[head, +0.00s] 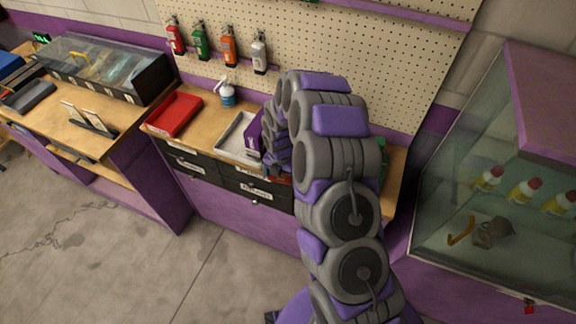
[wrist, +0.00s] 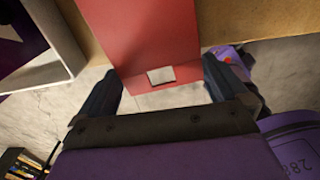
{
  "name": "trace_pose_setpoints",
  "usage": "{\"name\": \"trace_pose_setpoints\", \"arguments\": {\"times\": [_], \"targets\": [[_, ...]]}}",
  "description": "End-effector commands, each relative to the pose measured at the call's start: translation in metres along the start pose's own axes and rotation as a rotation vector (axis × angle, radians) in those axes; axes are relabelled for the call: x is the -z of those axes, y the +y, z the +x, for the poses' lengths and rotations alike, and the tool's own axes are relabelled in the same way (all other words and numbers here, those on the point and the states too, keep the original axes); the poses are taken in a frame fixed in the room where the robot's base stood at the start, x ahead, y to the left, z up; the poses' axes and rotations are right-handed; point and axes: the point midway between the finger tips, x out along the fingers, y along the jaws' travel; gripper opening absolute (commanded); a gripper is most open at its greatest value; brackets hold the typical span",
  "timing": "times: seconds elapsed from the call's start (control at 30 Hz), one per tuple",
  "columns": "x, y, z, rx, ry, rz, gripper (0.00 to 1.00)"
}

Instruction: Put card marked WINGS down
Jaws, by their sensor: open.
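Several small pale cards (head: 76,115) stand upright in a dark slot track (head: 97,128) on the left bench. Their lettering is too small to read, so I cannot tell which one is marked WINGS. My gripper (head: 272,163) is over the front of the middle bench, far to the right of the track. In the wrist view my gripper (wrist: 163,90) is open, with its fingers apart near the end of a red block-like thing (wrist: 140,40) with a small white label. I cannot tell whether they touch it. No card shows between the fingers.
Dark labelled drawers (head: 184,156) are below. A glass case (head: 500,170) stands at right. The floor (head: 70,225) in front is clear.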

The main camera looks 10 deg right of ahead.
Motion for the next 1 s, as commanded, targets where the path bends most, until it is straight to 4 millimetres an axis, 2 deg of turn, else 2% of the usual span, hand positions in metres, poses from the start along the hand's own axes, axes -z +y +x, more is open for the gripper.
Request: {"name": "trace_pose_setpoints", "arguments": {"times": [0.57,1.0], "targets": [[-0.0017,-0.0026,0.0040,-0.003,0.002,-0.001,1.00],[0.0002,0.0000,0.0042,0.000,0.000,-0.001,0.60]]}}
